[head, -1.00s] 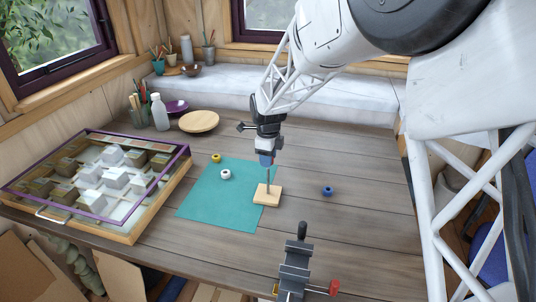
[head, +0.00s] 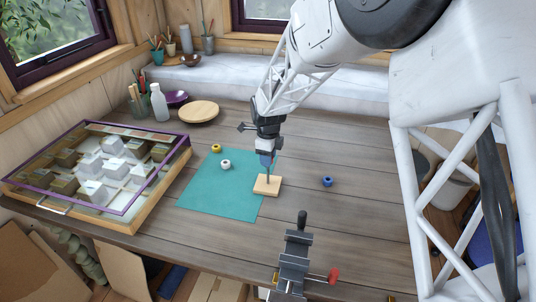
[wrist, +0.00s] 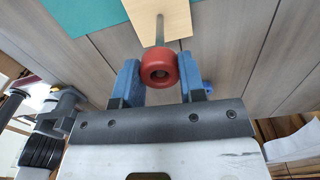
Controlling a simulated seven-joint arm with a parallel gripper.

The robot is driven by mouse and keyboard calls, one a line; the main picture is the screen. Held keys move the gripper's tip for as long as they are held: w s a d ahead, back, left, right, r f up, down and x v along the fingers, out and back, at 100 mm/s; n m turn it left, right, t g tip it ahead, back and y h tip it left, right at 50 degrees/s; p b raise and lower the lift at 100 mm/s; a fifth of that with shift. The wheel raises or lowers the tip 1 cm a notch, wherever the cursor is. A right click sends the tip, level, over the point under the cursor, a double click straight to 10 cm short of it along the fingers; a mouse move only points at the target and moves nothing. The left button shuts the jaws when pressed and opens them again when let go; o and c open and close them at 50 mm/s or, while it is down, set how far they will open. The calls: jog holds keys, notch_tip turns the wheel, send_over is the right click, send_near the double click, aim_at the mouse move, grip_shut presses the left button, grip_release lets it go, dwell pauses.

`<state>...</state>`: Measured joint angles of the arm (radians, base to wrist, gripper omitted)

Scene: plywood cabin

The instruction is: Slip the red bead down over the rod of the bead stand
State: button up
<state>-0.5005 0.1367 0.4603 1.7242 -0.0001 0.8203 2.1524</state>
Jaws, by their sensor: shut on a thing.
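My gripper (head: 266,162) points down over the bead stand. In the wrist view its blue fingers (wrist: 158,82) are shut on the red bead (wrist: 158,66), one on each side. The stand has a pale square wooden base (head: 267,186) and a thin grey upright rod (head: 268,176). In the wrist view the rod (wrist: 159,32) runs from the base (wrist: 160,16) to behind the bead's upper edge. The rod's tip is hidden, so I cannot tell whether it is inside the bead's hole. The red bead is not clearly visible in the head view.
A blue bead (head: 327,182) lies to the right. A dark vise (head: 295,262) is at the front edge, and a framed case (head: 140,212) stands left.

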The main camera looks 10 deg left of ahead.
jog(key=shift+f, duration=0.2)
dwell(0.3)
jog(key=o, duration=1)
jog(key=shift+r, duration=3.9)
jog(key=shift+d, duration=0.1)
